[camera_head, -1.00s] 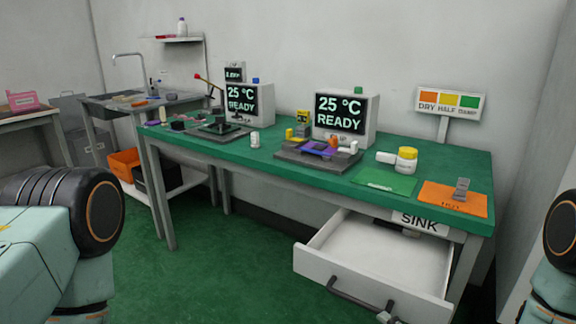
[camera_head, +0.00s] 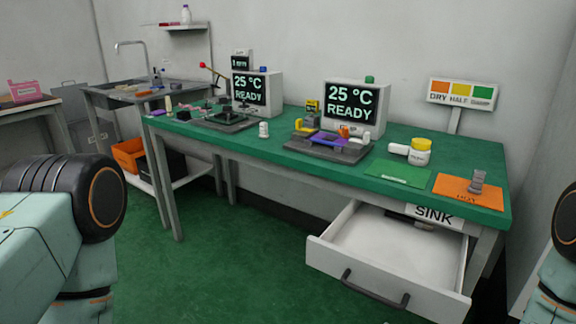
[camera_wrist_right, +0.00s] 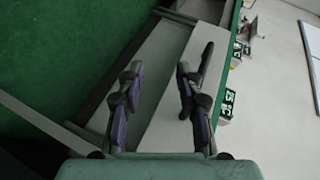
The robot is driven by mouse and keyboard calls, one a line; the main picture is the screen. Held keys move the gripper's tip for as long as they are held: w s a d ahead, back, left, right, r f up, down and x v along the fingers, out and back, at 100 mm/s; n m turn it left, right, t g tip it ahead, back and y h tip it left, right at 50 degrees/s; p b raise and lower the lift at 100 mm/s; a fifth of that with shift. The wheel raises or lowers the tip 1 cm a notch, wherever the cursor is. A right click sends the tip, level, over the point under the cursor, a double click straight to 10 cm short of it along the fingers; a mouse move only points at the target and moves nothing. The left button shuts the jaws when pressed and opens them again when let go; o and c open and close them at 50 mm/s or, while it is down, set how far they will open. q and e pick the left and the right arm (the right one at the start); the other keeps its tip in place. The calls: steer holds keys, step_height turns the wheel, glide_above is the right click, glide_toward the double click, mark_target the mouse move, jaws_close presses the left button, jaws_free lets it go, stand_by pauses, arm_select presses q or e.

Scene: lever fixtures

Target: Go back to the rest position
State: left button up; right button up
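My right gripper (camera_wrist_right: 160,75) is open, its two fingers spread apart with nothing between them. In the head view it does not show, and no gripper is on the drawer handle (camera_head: 375,290). In the wrist view a dark bar, perhaps that handle, shows beside the right-hand finger. My left gripper is out of view; only upper parts of my arms show at the left and right edges.
The table holds two monitors reading 25 °C READY (camera_head: 353,108), a yellow-lidded jar (camera_head: 420,152), a green mat (camera_head: 398,174) and an orange mat (camera_head: 468,192). A sink bench (camera_head: 120,95) stands at the left. The green floor (camera_head: 220,270) before the table is clear.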

steer(key=s+f+n+g+h, duration=0.45)
steer(key=s+f+g, duration=0.2)
steer(key=s, duration=0.45)
steer(key=s+r+n+g+h+p, duration=0.1)
steer(key=s+n+g, duration=0.1)
steer(key=s, duration=0.6)
steer(key=s+d+r+n+g+h+p, duration=0.1)
steer(key=s+n+g, duration=0.1)
steer(key=s, duration=0.5)
steer(key=shift+s+n+g+p, duration=0.35)
steer(key=shift+g, duration=0.5)
